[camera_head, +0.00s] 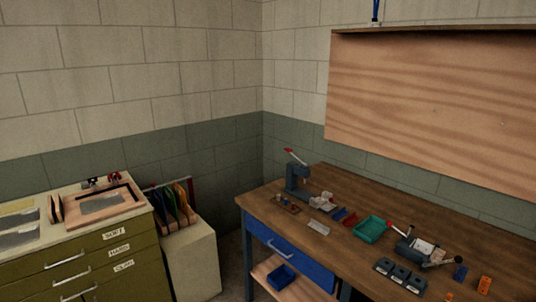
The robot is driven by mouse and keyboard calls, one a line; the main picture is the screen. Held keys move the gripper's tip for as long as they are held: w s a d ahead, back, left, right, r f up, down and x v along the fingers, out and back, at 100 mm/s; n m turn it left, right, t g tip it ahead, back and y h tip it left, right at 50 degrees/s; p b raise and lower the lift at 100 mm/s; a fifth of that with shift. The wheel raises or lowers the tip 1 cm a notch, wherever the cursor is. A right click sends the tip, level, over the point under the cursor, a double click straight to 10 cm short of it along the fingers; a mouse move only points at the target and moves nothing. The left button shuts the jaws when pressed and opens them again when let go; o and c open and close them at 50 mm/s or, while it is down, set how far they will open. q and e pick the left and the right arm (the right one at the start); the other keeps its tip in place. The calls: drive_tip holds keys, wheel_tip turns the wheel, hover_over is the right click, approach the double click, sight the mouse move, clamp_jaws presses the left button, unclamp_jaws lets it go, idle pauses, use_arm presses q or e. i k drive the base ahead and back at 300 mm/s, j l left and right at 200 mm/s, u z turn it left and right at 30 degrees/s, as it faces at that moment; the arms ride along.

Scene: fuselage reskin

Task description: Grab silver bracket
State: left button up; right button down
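No piece is clearly recognisable as the silver bracket at this distance. A small pale grey, flat piece (318,228) lies near the front edge of the wooden workbench (335,258); I cannot tell whether it is the bracket. A whitish-grey cluster of parts (323,201) sits just behind it, beside the blue-grey press with a red handle (297,178). Neither of my grippers shows in the head view.
Orange pieces (484,285) stand at right. An olive drawer cabinet (90,272) with a wooden frame (75,213) is at left. Open floor between is narrow.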

sight(420, 243)
drive_tip(key=z, duration=1.25)
drive_tip(key=i+l+u, duration=0.1)
drive_tip(key=u, duration=0.3)
drive_tip(key=k+l, duration=0.05)
drive_tip(key=l, duration=0.05)
